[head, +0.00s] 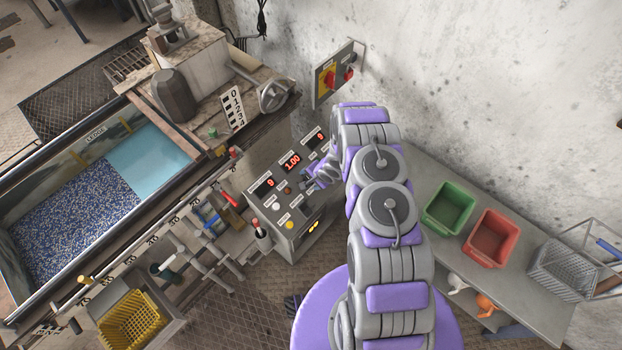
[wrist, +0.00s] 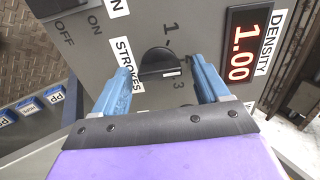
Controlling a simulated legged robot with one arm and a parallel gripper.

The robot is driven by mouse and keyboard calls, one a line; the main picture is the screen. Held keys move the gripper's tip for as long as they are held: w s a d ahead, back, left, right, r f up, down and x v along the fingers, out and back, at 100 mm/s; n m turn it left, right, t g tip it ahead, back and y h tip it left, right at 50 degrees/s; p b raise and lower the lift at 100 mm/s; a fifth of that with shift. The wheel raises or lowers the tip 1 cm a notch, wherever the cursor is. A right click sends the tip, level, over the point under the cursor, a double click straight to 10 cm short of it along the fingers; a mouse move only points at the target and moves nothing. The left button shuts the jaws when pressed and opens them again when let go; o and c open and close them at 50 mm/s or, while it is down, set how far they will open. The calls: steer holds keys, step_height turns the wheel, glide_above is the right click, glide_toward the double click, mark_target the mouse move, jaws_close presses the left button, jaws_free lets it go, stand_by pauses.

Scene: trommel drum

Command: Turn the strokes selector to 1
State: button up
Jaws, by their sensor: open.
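The strokes selector (wrist: 158,62) is a black knob on the grey control panel (wrist: 145,100), beside a "STROKES" label (wrist: 124,62). The numeral 1 stands above it in the wrist view and 3 stands below right. A white mark on the knob lies close to the 3; the exact setting is hard to tell. My gripper (wrist: 161,66) is open, its blue fingers on either side of the knob with visible gaps. Whether the tips touch the panel cannot be told. In the head view my gripper (head: 309,183) is at the control box (head: 291,242), and the knob is hidden there.
A red density display (wrist: 241,50) reads 1.00 right of the knob. An ON/OFF switch (wrist: 62,8) is at upper left. In the head view, a red and yellow wall switch (head: 328,78) is behind the arm. Green (head: 436,222) and red bins (head: 482,253) stand on the right bench.

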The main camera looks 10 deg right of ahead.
steer(key=c, duration=1.1)
steer(key=shift+o, duration=0.2)
steer(key=shift+n, duration=0.3)
steer(key=shift+r+n+p, duration=0.15)
steer(key=shift+n+p, duration=0.65)
steer(key=shift+n, duration=0.2)
steer(key=n+p, duration=0.1)
steer(key=n, duration=0.2)
steer(key=shift+a+n, duration=0.1)
steer(key=shift+n, duration=0.2)
steer(key=n, duration=0.5)
steer(key=shift+a+n+p, duration=0.1)
steer(key=shift+n+p, duration=0.2)
steer(key=shift+p, duration=0.05)
